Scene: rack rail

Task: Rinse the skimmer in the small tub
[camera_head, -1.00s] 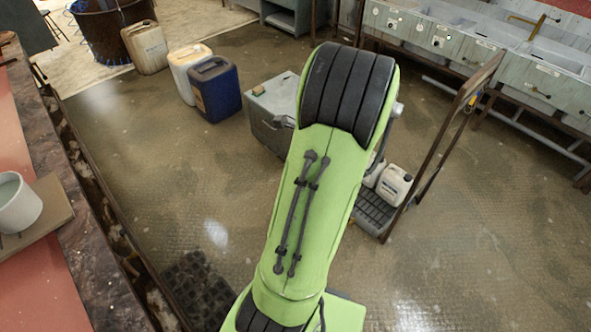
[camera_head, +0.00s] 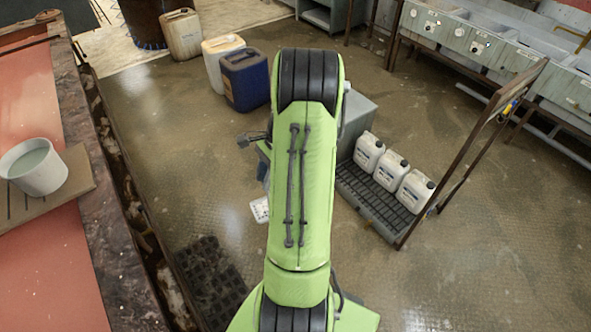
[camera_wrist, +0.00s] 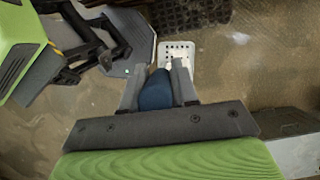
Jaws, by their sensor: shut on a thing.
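The small tub (camera_head: 48,176) is a white round vessel with pale liquid in it, at the left in the head view. It stands on a slotted board on the red bench top. The skimmer has a white perforated plate (camera_wrist: 178,50) and a blue handle (camera_wrist: 156,92). My gripper (camera_wrist: 157,84) is shut on the blue handle in the wrist view, with the plate beyond the fingertips. In the head view the skimmer's plate (camera_head: 260,210) shows just left of my arm, over the floor and well right of the tub. My arm hides the fingers there.
The bench's dark, rough edge (camera_head: 107,215) lies between the skimmer and the tub. A trolley (camera_head: 362,204) with three white jugs stands to the right. A blue canister (camera_head: 245,80) and a cream canister (camera_head: 217,58) stand behind. Wet floor between is largely clear.

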